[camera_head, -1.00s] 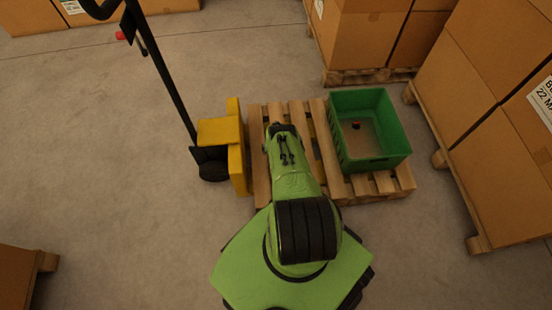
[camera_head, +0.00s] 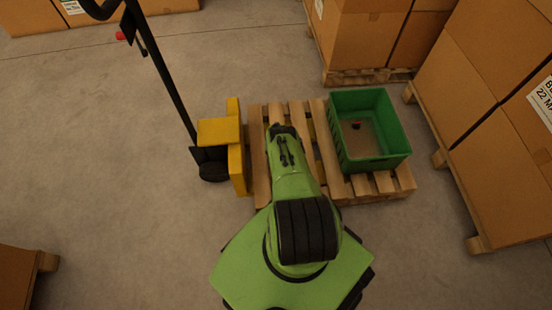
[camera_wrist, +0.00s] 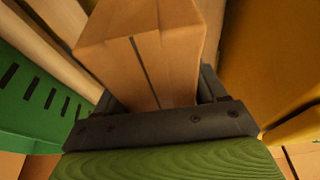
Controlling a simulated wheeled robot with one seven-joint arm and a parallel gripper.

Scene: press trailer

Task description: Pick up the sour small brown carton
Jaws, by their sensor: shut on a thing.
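A small brown carton (camera_wrist: 140,50) with a dark line down its face fills the top middle of the wrist view. My gripper (camera_wrist: 160,92) is shut on it, with a dark finger on each side. The carton is tilted in this view, and its far end is cut off by the frame. In the head view my arm reaches over the pallet, and its own links hide the gripper and the carton. I cannot tell how high the carton is above the pallet, or read any label on it.
A green crate (camera_head: 374,162) with a small dark item inside stands on the right of the wooden pallet (camera_head: 338,188). A yellow pallet jack (camera_head: 219,132) is at the pallet's left. Large stacked boxes (camera_head: 480,60) stand behind and right.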

